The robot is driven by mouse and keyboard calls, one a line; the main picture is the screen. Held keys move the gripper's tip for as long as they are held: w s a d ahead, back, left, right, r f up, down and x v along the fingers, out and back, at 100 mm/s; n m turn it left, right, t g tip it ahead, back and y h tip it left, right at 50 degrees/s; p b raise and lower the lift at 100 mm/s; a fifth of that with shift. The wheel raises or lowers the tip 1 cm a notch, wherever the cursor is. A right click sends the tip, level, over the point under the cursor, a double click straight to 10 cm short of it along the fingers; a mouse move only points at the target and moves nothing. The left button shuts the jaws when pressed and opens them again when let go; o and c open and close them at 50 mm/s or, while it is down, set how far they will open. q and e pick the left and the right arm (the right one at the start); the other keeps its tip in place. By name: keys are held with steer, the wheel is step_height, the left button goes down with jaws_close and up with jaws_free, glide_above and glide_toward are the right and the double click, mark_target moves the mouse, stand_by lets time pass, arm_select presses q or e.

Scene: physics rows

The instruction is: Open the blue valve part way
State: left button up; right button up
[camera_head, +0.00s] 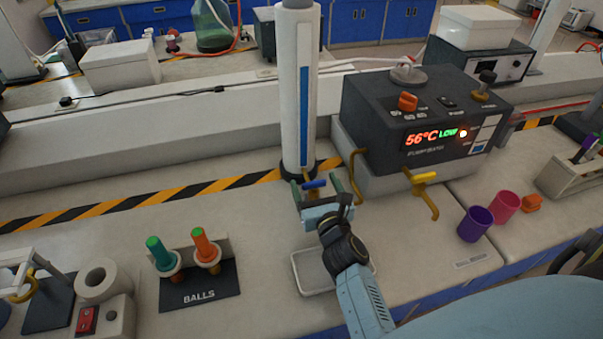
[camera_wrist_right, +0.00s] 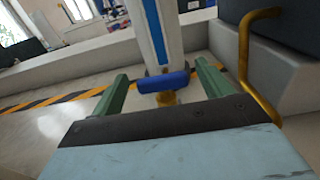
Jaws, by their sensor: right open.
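The blue valve (camera_head: 315,184) is a short blue handle on a brass tap low on the front of a white column (camera_head: 297,90) with a blue stripe. In the right wrist view the blue valve (camera_wrist_right: 163,82) lies crosswise, with brass (camera_wrist_right: 166,98) just below it. My right gripper (camera_head: 325,185) is open, its two green fingers to either side of the valve. In the wrist view the fingers of the right gripper (camera_wrist_right: 158,88) stand apart from the handle, with a gap on each side. My left gripper is not in view.
A dark heater unit (camera_head: 425,120) reading 56°C stands right of the column, with a yellow-handled tap (camera_head: 423,178) on its front. A white tray (camera_head: 310,275) lies below my right gripper.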

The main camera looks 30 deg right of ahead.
steer(key=shift+w+d, duration=0.2)
steer(key=shift+w, duration=0.45)
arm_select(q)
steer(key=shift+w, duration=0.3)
